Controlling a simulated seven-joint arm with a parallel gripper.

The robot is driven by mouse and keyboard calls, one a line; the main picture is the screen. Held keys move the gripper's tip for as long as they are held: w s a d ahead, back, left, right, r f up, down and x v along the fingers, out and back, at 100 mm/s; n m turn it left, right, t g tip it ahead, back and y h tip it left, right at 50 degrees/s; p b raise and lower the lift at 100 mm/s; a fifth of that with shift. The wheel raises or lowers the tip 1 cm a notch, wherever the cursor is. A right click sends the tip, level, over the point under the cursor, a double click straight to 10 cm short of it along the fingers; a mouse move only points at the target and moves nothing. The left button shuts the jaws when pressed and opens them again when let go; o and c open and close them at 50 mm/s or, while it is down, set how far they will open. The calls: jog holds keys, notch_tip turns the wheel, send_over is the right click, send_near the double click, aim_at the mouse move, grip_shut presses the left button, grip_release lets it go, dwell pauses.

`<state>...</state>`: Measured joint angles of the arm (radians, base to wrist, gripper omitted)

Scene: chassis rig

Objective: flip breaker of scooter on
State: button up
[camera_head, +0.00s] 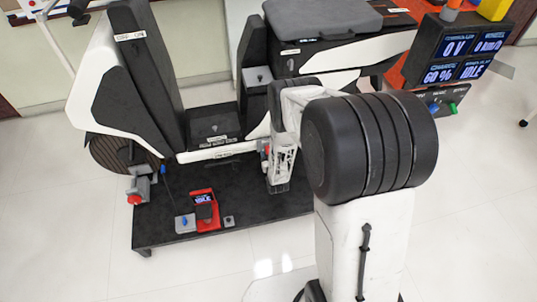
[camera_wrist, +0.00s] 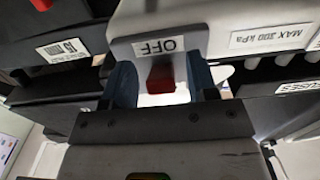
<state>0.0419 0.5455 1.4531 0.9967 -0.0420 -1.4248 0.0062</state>
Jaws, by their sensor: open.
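The scooter (camera_head: 90,90), black and white, stands on a dark platform. In the wrist view a red switch lever (camera_wrist: 160,76) sticks out below an upside-down OFF label (camera_wrist: 158,47) on a grey housing (camera_wrist: 195,20). My gripper (camera_wrist: 163,86) is open, with one blue fingertip on each side of the red lever. I cannot tell whether either finger touches it. In the head view my arm hides part of the scooter, and the red lever cannot be made out there.
Next to the housing are a MAX 300 kPa label (camera_wrist: 267,37), a FUSES label (camera_wrist: 295,88) and dark boxes. A red device (camera_head: 204,211) sits on the platform (camera_head: 160,235). The floor in front is clear.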

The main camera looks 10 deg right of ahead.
jog(key=c, duration=0.9)
jog(key=shift+s+r+g, duration=0.1)
jog(key=shift+g, duration=0.2)
jog(key=r+g, duration=0.1)
jog(key=g, duration=0.1)
jog(key=r+g, duration=0.1)
jog(key=g, duration=0.1)
jog(key=shift+s, duration=0.2)
jog(key=shift+w+r+g, duration=0.1)
jog(key=shift+r+g, duration=0.2)
jog(key=shift+g, duration=0.6)
jog(key=shift+r+g, duration=0.3)
jog(key=shift+g, duration=0.6)
jog(key=shift+w+r+g, duration=0.1)
jog(key=shift+r+g, duration=0.2)
jog(key=shift+g, duration=0.6)
jog(key=o, duration=0.9)
